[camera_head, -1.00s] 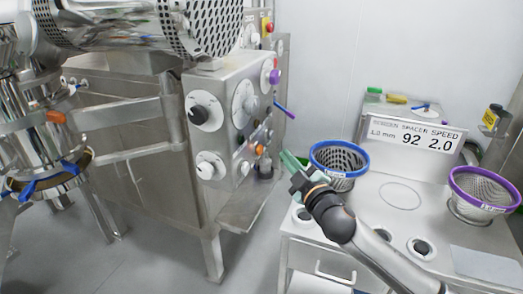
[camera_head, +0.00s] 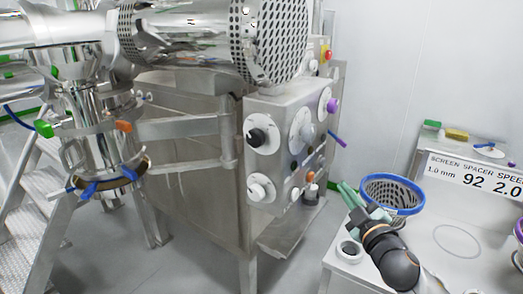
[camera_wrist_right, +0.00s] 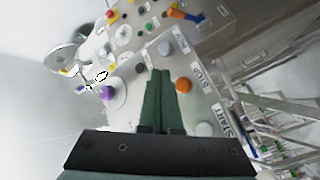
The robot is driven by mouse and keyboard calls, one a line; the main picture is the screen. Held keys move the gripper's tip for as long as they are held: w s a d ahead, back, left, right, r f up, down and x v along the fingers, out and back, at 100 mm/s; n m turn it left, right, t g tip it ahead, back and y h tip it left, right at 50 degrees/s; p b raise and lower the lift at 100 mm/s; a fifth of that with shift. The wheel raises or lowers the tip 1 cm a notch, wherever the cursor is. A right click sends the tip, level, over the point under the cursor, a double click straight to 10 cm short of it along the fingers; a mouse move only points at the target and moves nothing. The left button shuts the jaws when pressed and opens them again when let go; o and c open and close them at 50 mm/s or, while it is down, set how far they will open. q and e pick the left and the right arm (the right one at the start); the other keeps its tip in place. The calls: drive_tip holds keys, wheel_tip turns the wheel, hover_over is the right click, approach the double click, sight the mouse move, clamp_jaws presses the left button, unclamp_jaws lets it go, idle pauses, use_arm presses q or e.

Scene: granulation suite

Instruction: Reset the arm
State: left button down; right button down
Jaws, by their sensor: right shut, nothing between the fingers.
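My right gripper (camera_head: 352,198) shows at the lower right of the head view, its green fingers pointing up and left toward the control panel. In the right wrist view the fingers of my right gripper (camera_wrist_right: 164,98) are together with nothing between them. The gripper is in front of and left of the blue-rimmed perforated basket (camera_head: 392,192); in the picture its arm covers part of the cart. I cannot tell the exact gap between them. My left gripper is not in view.
The steel control panel (camera_head: 282,158) with knobs stands in the middle; its buttons, including an orange one (camera_wrist_right: 183,85), fill the wrist view. A steel cart (camera_head: 450,262) and a sign (camera_head: 474,174) are at the right. Grey floor (camera_head: 205,262) is clear in front of the machine.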

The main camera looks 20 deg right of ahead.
drive_tip(key=s+a+f+m+g+y, duration=0.1)
drive_tip(key=s+a+f+m+g, duration=0.25)
drive_tip(key=f, duration=0.85)
drive_tip(key=s+a+f+g+y, duration=0.15)
drive_tip(key=s+a+f, duration=0.4)
drive_tip(key=f, duration=0.55)
drive_tip(key=s+a+f+m+g, duration=0.1)
drive_tip(key=s+a+f+g, duration=0.1)
drive_tip(key=s+a+f, duration=0.2)
drive_tip(key=s+a+f+m+g+y, duration=0.1)
drive_tip(key=s+a+f+m+g, duration=0.1)
drive_tip(key=s+a+f, duration=0.3)
drive_tip(key=s+f, duration=0.3)
drive_tip(key=s, duration=0.4)
drive_tip(key=shift+f+g, duration=0.3)
drive_tip(key=shift+f, duration=0.1)
